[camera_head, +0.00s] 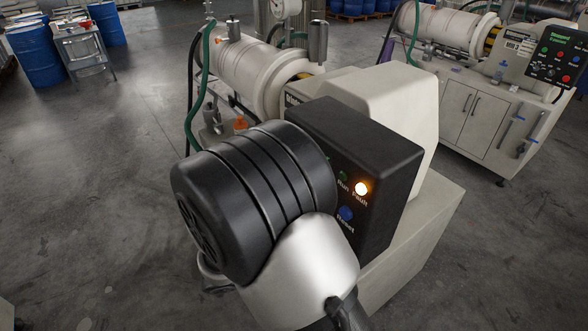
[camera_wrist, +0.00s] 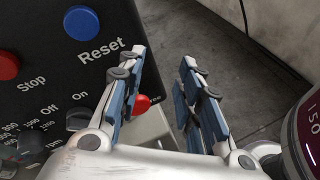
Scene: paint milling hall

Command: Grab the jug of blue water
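I cannot make out a jug of blue water in either view. My gripper (camera_wrist: 164,64) shows in the wrist view with its two fingers apart and nothing between them. It is close to a black control panel (camera_wrist: 40,95). The left finger is in front of the panel's right edge and the right finger is over grey floor. In the head view my own arm fills the middle foreground, and the gripper is hidden.
A pale milling machine (camera_head: 395,95) carries a control box (camera_head: 385,165) with a lit orange fault lamp (camera_head: 361,188) and a blue reset button (camera_head: 346,213). A second machine (camera_head: 480,115) stands right. Blue drums (camera_head: 36,55) stand far left.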

